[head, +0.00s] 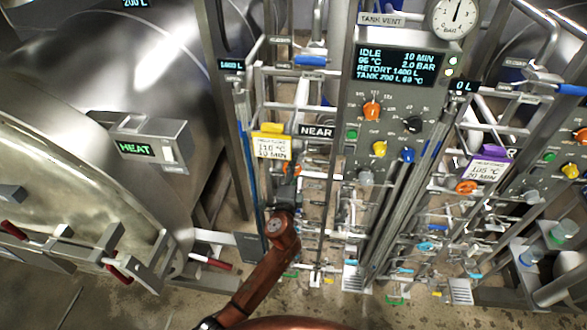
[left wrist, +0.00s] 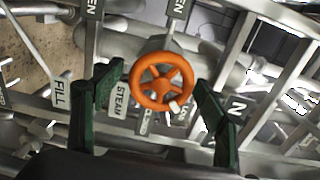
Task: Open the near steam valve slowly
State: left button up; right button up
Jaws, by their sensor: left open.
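The near steam valve is an orange spoked handwheel (left wrist: 143,92) in the left wrist view, with a STEAM label (left wrist: 120,100) beside it. My left gripper (left wrist: 161,82) is open, its green fingers on either side of the wheel with narrow gaps. I cannot tell how deep the wheel sits between the fingers. In the head view my left gripper (head: 289,186) is among the pipes below the NEAR sign (head: 317,131), and the arm hides most of the wheel there. My right gripper is not in view.
Grey pipes and frame bars crowd around the valve. A FILL label (left wrist: 60,93) stands to the left. The control panel (head: 395,95) with its display is above right, and the steel retort with a HEAT box (head: 148,143) is at left. Another orange handwheel (head: 466,187) is at right.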

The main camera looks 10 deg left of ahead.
pick_arm(q)
jog(key=s, duration=1.2)
jog(key=shift+d, duration=0.25)
dwell(0.9)
